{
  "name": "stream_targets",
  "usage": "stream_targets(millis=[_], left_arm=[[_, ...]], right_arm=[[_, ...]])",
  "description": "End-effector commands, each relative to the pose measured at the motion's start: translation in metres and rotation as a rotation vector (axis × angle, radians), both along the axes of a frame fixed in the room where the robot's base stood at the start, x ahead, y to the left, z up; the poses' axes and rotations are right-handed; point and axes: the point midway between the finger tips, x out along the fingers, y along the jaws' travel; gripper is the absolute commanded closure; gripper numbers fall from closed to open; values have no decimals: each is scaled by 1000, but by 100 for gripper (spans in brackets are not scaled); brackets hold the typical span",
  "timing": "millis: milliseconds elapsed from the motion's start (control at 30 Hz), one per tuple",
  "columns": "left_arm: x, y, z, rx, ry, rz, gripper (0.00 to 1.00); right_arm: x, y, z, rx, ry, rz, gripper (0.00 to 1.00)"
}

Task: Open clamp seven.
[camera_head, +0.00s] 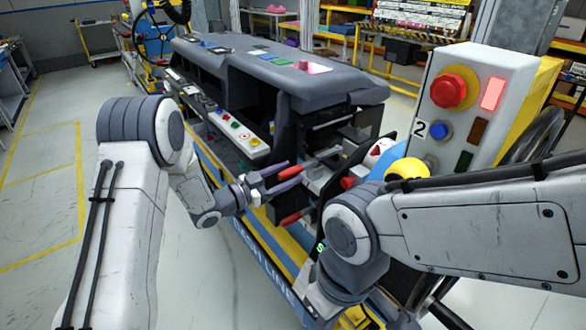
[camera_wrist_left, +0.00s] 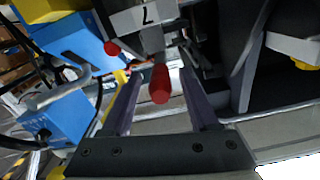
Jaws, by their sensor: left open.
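Clamp seven shows in the left wrist view as a dark bracket with a pale plate (camera_wrist_left: 135,20) marked 7. Its red handle (camera_wrist_left: 160,84) points toward the camera. My left gripper (camera_wrist_left: 160,76) is open, with one purple finger on each side of the red handle and visible gaps to it. In the head view, my left gripper (camera_head: 290,178) is at the near end of the dashboard, by a red handle (camera_head: 276,169). Another red handle (camera_head: 296,215) sits lower. My right arm crosses the right side, but its gripper jaws are not visible.
The dark dashboard module (camera_head: 270,62) lies on a blue and yellow line frame. A control box (camera_head: 475,105) marked 2, with a red button and a lit red lamp, stands at the right. A blue block (camera_wrist_left: 80,50) is left of the clamp. Floor at left is clear.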

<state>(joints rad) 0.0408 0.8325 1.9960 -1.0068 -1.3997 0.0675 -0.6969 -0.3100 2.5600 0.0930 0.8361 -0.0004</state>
Motion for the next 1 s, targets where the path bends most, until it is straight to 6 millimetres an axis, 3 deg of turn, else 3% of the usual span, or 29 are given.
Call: stream_targets(millis=[200, 500, 533, 667, 700, 1000], left_arm=[[12, -17, 0, 1, -1, -1, 39], [14, -19, 0, 1, 0, 1, 39], [14, -19, 0, 1, 0, 1, 47], [14, -18, 0, 1, 0, 1, 97], [14, -18, 0, 1, 0, 1, 100], [14, -18, 0, 0, -1, 1, 100]], right_arm=[[0, 0, 5, 0, 0, 0, 100], [0, 0, 5, 0, 0, 0, 100], [0, 0, 5, 0, 0, 0, 100], [0, 0, 5, 0, 0, 0, 100], [0, 0, 5, 0, 0, 0, 100], [0, 0, 5, 0, 0, 0, 100]])
